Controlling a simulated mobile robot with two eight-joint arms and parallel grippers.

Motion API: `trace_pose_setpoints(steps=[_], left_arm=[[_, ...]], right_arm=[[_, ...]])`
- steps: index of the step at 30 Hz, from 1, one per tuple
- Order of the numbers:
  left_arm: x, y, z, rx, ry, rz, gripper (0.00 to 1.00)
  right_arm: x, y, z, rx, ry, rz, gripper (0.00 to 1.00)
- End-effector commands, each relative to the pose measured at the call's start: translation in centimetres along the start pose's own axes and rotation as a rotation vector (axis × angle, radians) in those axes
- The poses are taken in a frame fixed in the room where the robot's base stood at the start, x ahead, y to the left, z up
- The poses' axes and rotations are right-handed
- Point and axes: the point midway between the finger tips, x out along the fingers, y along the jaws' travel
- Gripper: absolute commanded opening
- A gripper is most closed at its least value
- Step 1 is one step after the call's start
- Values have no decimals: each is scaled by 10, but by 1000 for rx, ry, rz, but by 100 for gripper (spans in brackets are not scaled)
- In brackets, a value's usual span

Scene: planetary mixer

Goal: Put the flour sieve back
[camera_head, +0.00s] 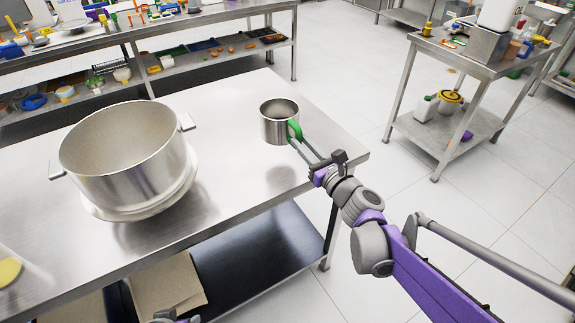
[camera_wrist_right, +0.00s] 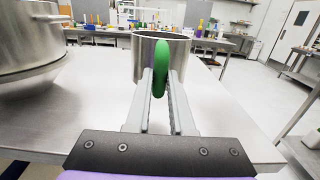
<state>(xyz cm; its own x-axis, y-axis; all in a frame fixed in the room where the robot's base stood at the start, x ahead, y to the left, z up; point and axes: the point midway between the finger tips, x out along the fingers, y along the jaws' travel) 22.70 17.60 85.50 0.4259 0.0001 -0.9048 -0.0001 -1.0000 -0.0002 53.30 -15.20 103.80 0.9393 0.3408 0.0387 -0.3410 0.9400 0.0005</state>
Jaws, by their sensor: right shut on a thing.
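The flour sieve is a small steel cup (camera_head: 277,126) with a green handle (camera_head: 295,130). It is over the right end of the steel table, upright. My right gripper (camera_head: 297,139) is shut on the green handle, its two fingers on either side of it. The right wrist view shows the sieve (camera_wrist_right: 149,62) straight ahead, with the green handle between the fingers (camera_wrist_right: 160,82). I cannot tell whether the sieve's base touches the table. Only a small part of my left arm may show at the bottom edge; its gripper is not visible.
A large steel mixing bowl (camera_head: 128,160) with side handles stands on the table (camera_head: 235,190), left of the sieve. Bare table lies between them. A side table (camera_head: 480,65) with bottles stands at the right, and a long shelved bench (camera_head: 190,25) runs behind. A lower shelf (camera_head: 262,255) holds brown sacks.

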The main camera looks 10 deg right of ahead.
Motion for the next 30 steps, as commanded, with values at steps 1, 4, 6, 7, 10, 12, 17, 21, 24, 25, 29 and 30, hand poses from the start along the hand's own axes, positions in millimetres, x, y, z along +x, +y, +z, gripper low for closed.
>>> trace_pose_setpoints(steps=[1,4,6,7,10,12,17,21,24,25,29,30], left_arm=[[3,0,2,0,-1,0,54],[6,0,4,0,-2,0,54],[8,0,5,0,-3,0,54],[8,0,5,0,-3,0,54],[9,0,6,0,-4,0,54],[11,0,7,0,-4,0,54],[16,0,10,0,-6,0,54],[16,0,10,0,-6,0,54],[16,0,10,0,-6,0,54],[16,0,10,0,-6,0,54],[18,0,11,0,-7,0,54],[18,0,11,0,-7,0,54]], right_arm=[[0,0,-12,0,0,1,0],[0,0,-31,0,0,1,0],[-1,0,-42,0,0,1,0],[-1,0,-45,0,0,1,0],[-2,0,-53,0,0,1,0],[-2,0,-61,0,0,1,0],[-3,0,-84,-1,0,1,0],[-3,0,-89,-1,0,1,0],[-3,0,-88,-1,0,1,0],[-3,0,-88,-1,0,1,0],[-3,0,-91,-1,0,1,0],[-3,0,-92,-1,1,0,23]])
